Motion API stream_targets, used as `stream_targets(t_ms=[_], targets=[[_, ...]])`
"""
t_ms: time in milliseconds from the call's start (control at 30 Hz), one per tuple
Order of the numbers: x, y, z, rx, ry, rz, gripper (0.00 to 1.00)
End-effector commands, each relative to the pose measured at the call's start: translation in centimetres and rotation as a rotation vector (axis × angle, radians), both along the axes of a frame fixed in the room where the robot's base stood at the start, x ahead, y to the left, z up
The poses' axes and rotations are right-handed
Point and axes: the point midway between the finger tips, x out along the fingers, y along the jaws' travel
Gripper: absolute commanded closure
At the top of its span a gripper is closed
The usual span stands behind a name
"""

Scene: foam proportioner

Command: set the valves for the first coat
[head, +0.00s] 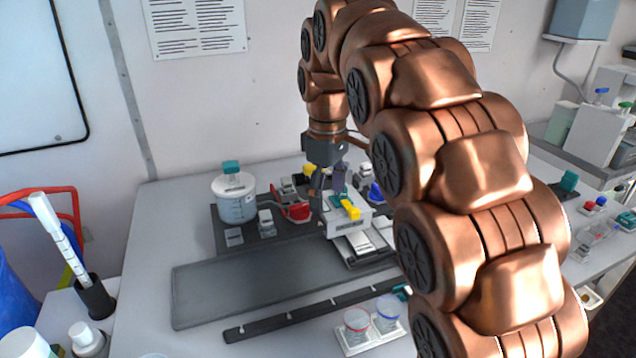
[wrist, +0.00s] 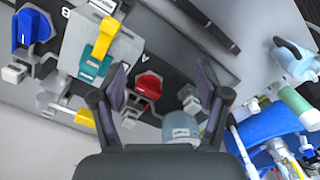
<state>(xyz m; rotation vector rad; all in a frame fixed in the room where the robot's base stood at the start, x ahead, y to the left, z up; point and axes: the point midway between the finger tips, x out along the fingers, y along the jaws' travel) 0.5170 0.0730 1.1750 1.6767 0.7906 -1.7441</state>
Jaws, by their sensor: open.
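My gripper (head: 328,196) points down over the valve board, and its two fingers stand apart with nothing between them in the wrist view (wrist: 161,78). A red valve handle (wrist: 148,85) shows between the fingers, nearer the left one; in the head view it (head: 297,211) lies just left of my gripper. A yellow lever (head: 349,208) on a white block with a teal part (wrist: 95,70) is right of my gripper. A blue handle (wrist: 32,30) is at the wrist view's upper left. Another yellow handle (wrist: 85,118) sits low left, partly hidden in the head view (head: 309,170).
A clear jar with a teal cap (head: 235,198) stands at the board's left. A bare grey mat (head: 255,290) and a dark strip (head: 300,315) lie in front. Two small cups (head: 357,320) stand at the table front. My arm hides the right side.

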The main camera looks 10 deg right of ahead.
Motion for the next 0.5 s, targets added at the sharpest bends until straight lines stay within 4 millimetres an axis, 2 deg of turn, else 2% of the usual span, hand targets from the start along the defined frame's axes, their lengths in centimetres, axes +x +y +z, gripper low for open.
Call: stream_targets(t_ms=[500], targets=[[-5.8,-2.6,-1.5,-0.010,0.022,-0.202,0.25]])
